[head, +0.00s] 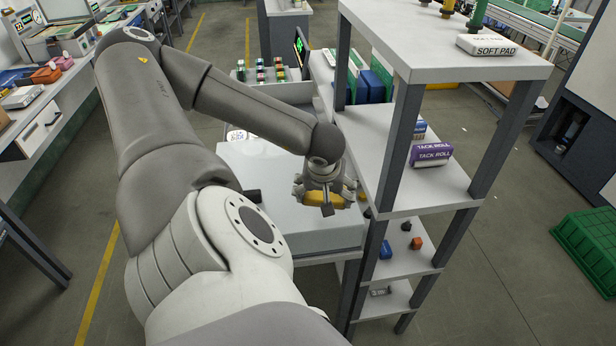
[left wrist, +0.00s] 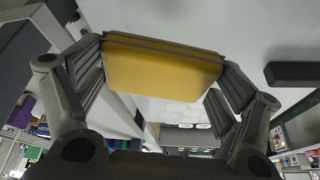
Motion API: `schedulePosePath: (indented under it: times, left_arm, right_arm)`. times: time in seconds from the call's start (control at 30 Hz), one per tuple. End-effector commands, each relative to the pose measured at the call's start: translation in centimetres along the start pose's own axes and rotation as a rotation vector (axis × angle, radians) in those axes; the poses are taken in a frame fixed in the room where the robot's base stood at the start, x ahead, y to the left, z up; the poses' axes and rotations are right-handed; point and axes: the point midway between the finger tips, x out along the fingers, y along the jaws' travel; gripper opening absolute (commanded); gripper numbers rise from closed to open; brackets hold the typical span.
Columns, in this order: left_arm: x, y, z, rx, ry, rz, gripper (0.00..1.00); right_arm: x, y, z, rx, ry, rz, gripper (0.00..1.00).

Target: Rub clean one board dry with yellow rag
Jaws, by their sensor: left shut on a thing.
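My left gripper (head: 325,197) reaches in from the left in the head view, beside the shelf unit. It is shut on a yellow block-like thing, which I take for the yellow rag (head: 318,199). In the left wrist view the yellow rag (left wrist: 160,70) sits between both fingers of the left gripper (left wrist: 162,80). It is held near a pale grey-white surface (head: 318,239); I cannot tell whether it touches it. I cannot make out a board for certain; my left arm hides part of the surface. My right gripper is not in view.
A white shelf unit (head: 425,72) stands close right of the gripper, with a purple tack roll (head: 431,154) and a soft pad box (head: 486,45). A small dark block (head: 252,196) lies left of the gripper. A green crate (head: 588,250) is on the floor at right.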

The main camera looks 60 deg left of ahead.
Motion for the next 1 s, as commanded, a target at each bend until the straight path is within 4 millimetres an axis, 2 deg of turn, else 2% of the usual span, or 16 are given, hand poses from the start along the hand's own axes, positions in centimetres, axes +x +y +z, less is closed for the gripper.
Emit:
schedulePosePath:
  times: [0.3, 0.63, 0.9, 0.97, 1.0]
  left_arm:
    - [-0.6, 9.6, 8.4, 0.326, -0.01, 0.148, 0.7]
    - [-1.4, 19.3, 16.5, 0.671, -0.002, 0.29, 0.7]
    - [-1.7, 24.9, 21.3, 0.876, 0.001, 0.368, 0.7]
    - [-1.8, 25.8, 22.1, 0.909, 0.002, 0.382, 0.7]
    - [-1.6, 25.5, 22.0, 0.907, -0.001, 0.377, 0.7]
  right_arm:
    - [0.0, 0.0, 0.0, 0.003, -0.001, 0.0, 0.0]
    - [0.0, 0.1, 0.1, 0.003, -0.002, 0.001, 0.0]
    - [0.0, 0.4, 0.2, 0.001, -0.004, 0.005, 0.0]
    - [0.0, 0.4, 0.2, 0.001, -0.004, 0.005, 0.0]
    - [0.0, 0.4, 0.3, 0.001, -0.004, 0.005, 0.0]
